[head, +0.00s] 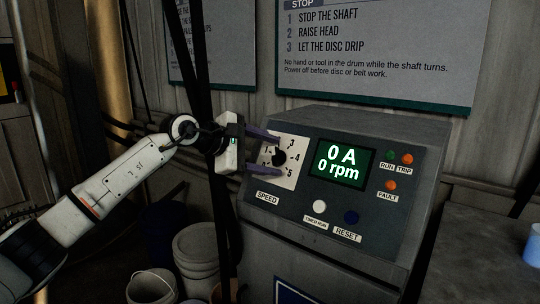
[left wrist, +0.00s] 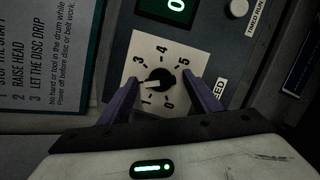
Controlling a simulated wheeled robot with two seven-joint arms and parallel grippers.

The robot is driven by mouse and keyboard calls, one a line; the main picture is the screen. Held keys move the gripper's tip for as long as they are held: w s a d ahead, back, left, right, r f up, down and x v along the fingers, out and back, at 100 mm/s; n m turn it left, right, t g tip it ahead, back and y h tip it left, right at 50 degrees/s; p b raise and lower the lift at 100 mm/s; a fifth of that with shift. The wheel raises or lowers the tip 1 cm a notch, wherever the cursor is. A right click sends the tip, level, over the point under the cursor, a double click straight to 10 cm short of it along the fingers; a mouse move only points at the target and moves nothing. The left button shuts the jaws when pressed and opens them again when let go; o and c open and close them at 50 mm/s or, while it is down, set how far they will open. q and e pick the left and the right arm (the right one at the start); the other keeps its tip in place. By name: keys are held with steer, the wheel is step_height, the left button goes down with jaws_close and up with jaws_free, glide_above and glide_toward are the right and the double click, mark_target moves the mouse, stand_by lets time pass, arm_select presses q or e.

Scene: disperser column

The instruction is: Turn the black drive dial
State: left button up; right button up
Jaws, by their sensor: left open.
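The black drive dial (head: 279,157) is a round knob on a white numbered plate marked SPEED, at the left of the grey control panel. In the left wrist view the dial (left wrist: 162,79) shows a white mark pointing roughly towards the 2. My left gripper (head: 273,153) is at the plate with its purple fingers open, one above and one below the dial in the head view. In the left wrist view the left gripper (left wrist: 162,88) has its fingers on either side of the dial, with gaps showing. Contact cannot be told. My right gripper is out of view.
The display (head: 341,164) reads 0 A and 0 rpm. Buckets (head: 197,246) stand below at the left. A blue cup (head: 534,245) is at the far right.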

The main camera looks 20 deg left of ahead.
arm_select(q)
steer(key=b+v, duration=0.1)
steer(key=v, duration=0.9)
